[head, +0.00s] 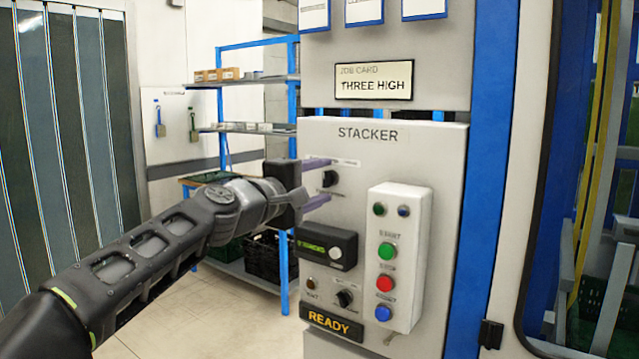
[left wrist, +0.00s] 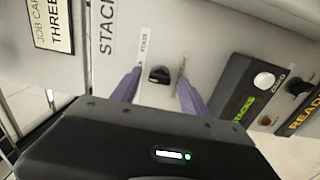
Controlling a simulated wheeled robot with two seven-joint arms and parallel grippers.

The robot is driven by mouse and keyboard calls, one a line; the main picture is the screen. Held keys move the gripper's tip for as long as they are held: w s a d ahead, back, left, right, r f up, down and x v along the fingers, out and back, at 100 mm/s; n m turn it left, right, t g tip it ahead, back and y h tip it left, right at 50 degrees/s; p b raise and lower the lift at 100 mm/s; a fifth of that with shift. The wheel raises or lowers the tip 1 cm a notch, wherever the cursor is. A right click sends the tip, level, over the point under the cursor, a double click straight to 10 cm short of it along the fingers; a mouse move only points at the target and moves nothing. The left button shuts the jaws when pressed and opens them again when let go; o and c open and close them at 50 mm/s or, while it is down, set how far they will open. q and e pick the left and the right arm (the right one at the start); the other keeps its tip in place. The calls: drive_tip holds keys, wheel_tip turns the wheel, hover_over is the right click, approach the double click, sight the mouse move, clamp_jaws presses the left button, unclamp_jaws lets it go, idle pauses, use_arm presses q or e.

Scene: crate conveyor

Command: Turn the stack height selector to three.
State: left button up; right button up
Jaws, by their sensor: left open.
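The STACKER panel (head: 375,150) faces me. A small black rotary knob (head: 329,179) sits at its upper left, with small labels too small to read. It shows in the left wrist view too (left wrist: 159,75), its long grip lying across that picture. My left gripper (head: 326,181) is open at this knob, one purple finger above it and one below. In the left wrist view, the fingers (left wrist: 158,86) stand on either side of the knob, with gaps to it. A second black knob (head: 344,298) sits lower on the panel. My right gripper is out of view.
A job card (head: 374,81) above reads THREE HIGH. Below the upper knob are a black display box (head: 325,247) and a READY sign (head: 332,322). A raised white button box (head: 399,255) with green, red and blue buttons stands to the right. Blue shelving (head: 254,130) stands behind.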

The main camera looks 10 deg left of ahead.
use_arm(q)
drive_tip(key=b+v, duration=0.2)
drive_tip(key=v, duration=0.5)
drive_tip(key=shift+s, duration=0.3)
drive_tip(key=shift+a, duration=0.1)
